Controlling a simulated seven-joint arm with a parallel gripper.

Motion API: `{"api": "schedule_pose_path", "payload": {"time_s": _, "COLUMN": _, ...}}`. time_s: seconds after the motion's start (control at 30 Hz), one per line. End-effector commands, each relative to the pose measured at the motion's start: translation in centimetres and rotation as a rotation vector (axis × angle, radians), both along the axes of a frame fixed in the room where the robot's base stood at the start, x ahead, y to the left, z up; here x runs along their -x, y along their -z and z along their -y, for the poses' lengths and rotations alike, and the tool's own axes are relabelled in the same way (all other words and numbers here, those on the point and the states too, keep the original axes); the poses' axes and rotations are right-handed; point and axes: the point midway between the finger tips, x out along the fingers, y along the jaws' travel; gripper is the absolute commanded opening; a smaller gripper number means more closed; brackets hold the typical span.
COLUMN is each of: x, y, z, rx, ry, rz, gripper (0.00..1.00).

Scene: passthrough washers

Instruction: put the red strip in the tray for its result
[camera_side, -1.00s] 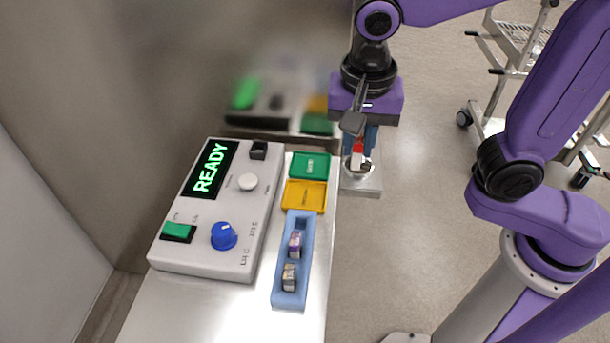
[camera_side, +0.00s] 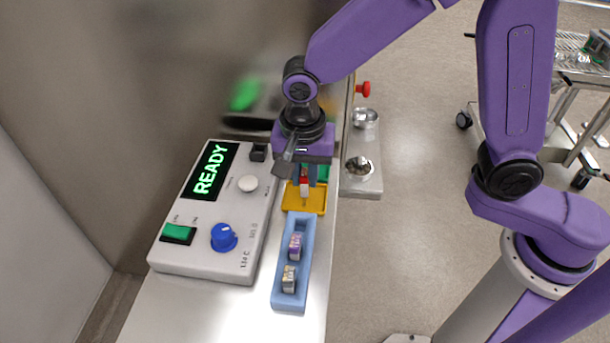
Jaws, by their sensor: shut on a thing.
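My gripper (camera_side: 305,183) is shut on the red strip (camera_side: 305,186), which hangs upright with its pale lower part over the yellow tray (camera_side: 315,206). I cannot tell whether the strip touches the tray. The green tray (camera_side: 323,172) lies just behind and is mostly hidden by my gripper. The tester (camera_side: 212,262) to the left has a display (camera_side: 210,171) that reads READY in green.
A blue rack (camera_side: 306,240) in front of the yellow tray holds a purple strip (camera_side: 295,246) and a pale strip (camera_side: 289,278). Metal cups (camera_side: 365,118) stand on a side shelf (camera_side: 365,188) at right. A red knob (camera_side: 363,89) is behind it.

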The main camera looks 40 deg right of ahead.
Motion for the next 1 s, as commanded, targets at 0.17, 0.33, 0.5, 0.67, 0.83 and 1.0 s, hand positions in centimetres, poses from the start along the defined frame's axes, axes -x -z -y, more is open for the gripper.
{"api": "schedule_pose_path", "payload": {"time_s": 0.17, "x": 0.01, "y": 1.16, "z": 0.01, "rx": -0.001, "ry": -0.001, "rz": 0.001, "gripper": 0.00}}
{"api": "schedule_pose_path", "payload": {"time_s": 0.33, "x": 0.02, "y": 1.13, "z": 0.01, "rx": -0.001, "ry": -0.001, "rz": 0.001, "gripper": 0.00}}
{"api": "schedule_pose_path", "payload": {"time_s": 0.5, "x": 0.05, "y": 1.43, "z": 0.04, "rx": 0.000, "ry": -0.001, "rz": 0.000, "gripper": 0.00}}
{"api": "schedule_pose_path", "payload": {"time_s": 0.67, "x": 0.03, "y": 1.44, "z": 0.02, "rx": 0.000, "ry": -0.001, "rz": 0.000, "gripper": 0.46}}
{"api": "schedule_pose_path", "payload": {"time_s": 0.83, "x": 0.03, "y": 1.43, "z": 0.02, "rx": -0.001, "ry": -0.001, "rz": 0.001, "gripper": 0.46}}
{"api": "schedule_pose_path", "payload": {"time_s": 1.0, "x": 0.00, "y": 0.92, "z": -0.03, "rx": -0.003, "ry": -0.001, "rz": 0.003, "gripper": 0.46}}
